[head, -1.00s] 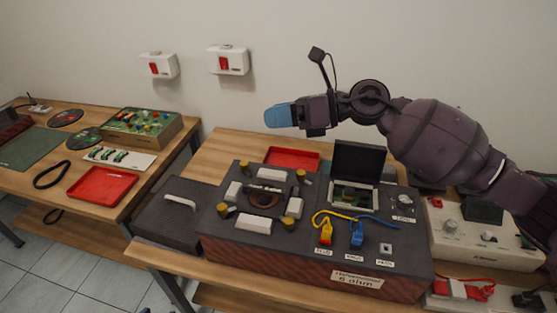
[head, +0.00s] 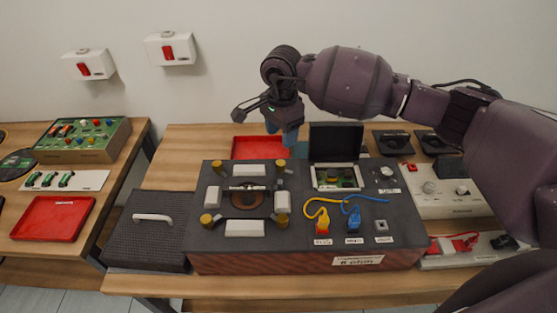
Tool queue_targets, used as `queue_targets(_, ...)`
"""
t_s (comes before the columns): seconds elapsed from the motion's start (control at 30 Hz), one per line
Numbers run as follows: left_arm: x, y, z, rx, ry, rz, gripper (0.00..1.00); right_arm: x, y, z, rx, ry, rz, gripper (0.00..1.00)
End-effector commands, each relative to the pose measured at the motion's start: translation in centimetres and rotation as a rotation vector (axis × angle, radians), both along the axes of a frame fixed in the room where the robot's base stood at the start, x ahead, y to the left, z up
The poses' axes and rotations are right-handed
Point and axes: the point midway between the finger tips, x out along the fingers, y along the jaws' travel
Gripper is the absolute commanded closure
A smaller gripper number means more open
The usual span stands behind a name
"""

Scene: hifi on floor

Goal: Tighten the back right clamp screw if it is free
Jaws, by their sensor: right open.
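The dark test box (head: 300,255) stands on the wooden table with a round coil fixture (head: 247,200) on its left half. Brass-coloured clamp screws stand at the fixture's corners: back right (head: 280,166), back left (head: 216,167), front right (head: 281,221) and front left (head: 207,220). White blocks sit between them. My right gripper (head: 282,136) has blue fingertips, points down and is open and empty. It is above and behind the back right screw, apart from it. Whether that screw is loose cannot be told. My left gripper is not in view.
An open-lidded small case (head: 336,143) stands right of the screw. Yellow (head: 323,222) and blue (head: 354,219) plugs with cables are at the box's front. A red tray (head: 258,147) lies behind the box. A black lid with a white handle (head: 152,217) is at left.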

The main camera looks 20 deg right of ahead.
Motion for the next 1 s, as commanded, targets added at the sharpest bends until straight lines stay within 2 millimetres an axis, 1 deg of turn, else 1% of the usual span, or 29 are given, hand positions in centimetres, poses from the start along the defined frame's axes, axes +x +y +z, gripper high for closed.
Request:
queue_targets(0.17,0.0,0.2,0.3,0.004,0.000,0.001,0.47,-0.1,0.1,-2.6,0.003,0.004,-0.003,0.47)
queue_targets(0.4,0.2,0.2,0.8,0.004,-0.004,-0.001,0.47,-0.1,0.1,-6.7,0.003,0.003,-0.004,0.47)
queue_targets(0.6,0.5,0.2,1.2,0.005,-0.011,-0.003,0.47,-0.1,0.1,-9.1,0.004,0.001,-0.004,0.47)
queue_targets(0.8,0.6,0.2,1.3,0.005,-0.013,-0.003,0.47,0.0,0.1,-10.1,0.003,0.000,-0.003,0.47)
queue_targets(1.0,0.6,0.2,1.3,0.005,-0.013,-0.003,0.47,0.0,0.1,-10.2,0.003,0.000,-0.002,0.47)
